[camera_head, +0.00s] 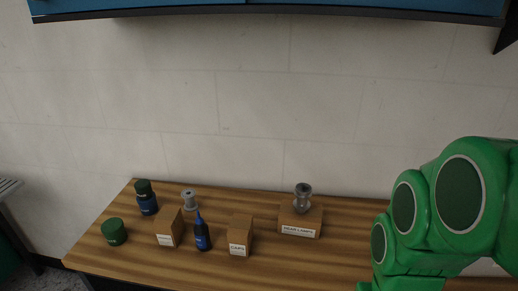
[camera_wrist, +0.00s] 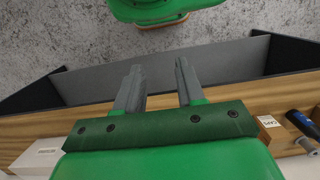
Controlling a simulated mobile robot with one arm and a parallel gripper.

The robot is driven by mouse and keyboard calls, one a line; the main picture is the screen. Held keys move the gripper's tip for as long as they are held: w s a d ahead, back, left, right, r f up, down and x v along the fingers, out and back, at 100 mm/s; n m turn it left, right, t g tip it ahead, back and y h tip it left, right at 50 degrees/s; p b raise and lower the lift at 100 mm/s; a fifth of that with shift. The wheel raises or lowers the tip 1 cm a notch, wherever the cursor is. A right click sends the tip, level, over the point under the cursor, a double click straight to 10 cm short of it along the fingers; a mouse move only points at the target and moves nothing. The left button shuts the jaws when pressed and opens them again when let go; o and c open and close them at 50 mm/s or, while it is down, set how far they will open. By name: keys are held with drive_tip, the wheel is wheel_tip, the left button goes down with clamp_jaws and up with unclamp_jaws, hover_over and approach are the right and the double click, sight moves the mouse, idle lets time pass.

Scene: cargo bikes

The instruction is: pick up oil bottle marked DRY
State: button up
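A slim dark bottle with a blue label and pointed nozzle (camera_head: 202,238) stands upright on the wooden bench between two small cardboard boxes. Its label is too small to read, so I cannot confirm DRY. A dark bottle at the right edge of the wrist view (camera_wrist: 301,122) looks like the same one, cut off by the frame. A wider dark bottle with a green cap and blue label (camera_head: 147,199) stands behind and left. My gripper (camera_wrist: 158,72) is open, with nothing between its fingers, well apart from the bottles. Its fingers do not show in the head view.
Close beside the slim bottle are the CAPS box (camera_head: 239,240) and another labelled box (camera_head: 168,232). A green round container (camera_head: 114,232), a grey spool (camera_head: 189,200) and a REAR LAMPS box (camera_head: 299,222) stand around. A blue cabinet (camera_head: 250,8) overhangs.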

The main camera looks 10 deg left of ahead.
drive_tip(key=w+a+m+g+y, duration=0.1)
drive_tip(key=w+a+m+y, duration=0.3)
drive_tip(key=w+a, duration=0.55)
drive_tip(key=w+a+m+y, duration=0.35)
drive_tip(key=w+a, duration=0.35)
drive_tip(key=a, duration=0.5)
drive_tip(key=m+y, duration=0.5)
drive_tip(key=m, duration=0.3)
approach(198, 212)
drive_tip(key=x, duration=0.2)
drive_tip(key=shift+f+x, duration=0.2)
drive_tip(key=shift+x, duration=4)
drive_tip(key=shift+w+d, duration=0.1)
drive_tip(key=shift+w, duration=0.1)
clamp_jaws()
